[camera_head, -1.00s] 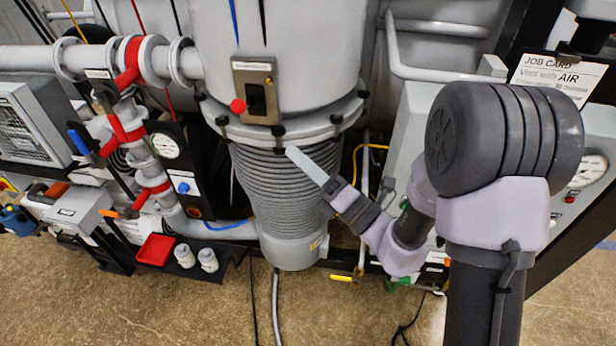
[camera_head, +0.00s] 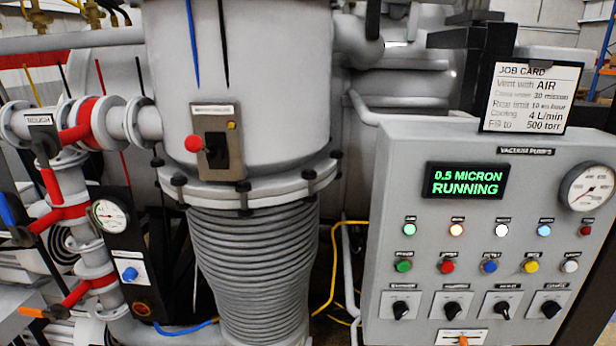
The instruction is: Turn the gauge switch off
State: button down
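A grey vacuum pump panel (camera_head: 400,240) stands on the right. Along its lower part sits a row of several black rotary switches, among them the far left one (camera_head: 400,308), the second (camera_head: 453,308), the third (camera_head: 503,308) and the far right one (camera_head: 551,308). Their pointers look tilted. The small labels above them are too blurred to read, so I cannot tell which is the gauge switch. A separate tan switch plate (camera_head: 222,168) with a black lever and a red knob is on the grey cylinder; its label is also unreadable. My gripper is not in view.
The green display (camera_head: 466,181) reads 0.5 MICRON RUNNING. Below it are rows of lamps and coloured buttons. A round dial (camera_head: 587,187) is at the panel's right, and a job card (camera_head: 531,95) stands on top. An orange handle (camera_head: 463,341) is at the bottom edge. Red-handled pipework is at left.

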aim_at(551, 309)
jog(key=l+z, duration=0.1)
jog(key=z, duration=0.3)
jog(key=l+z, duration=0.1)
jog(key=z, duration=0.25)
jog(key=l+z, duration=0.1)
jog(key=z, duration=0.3)
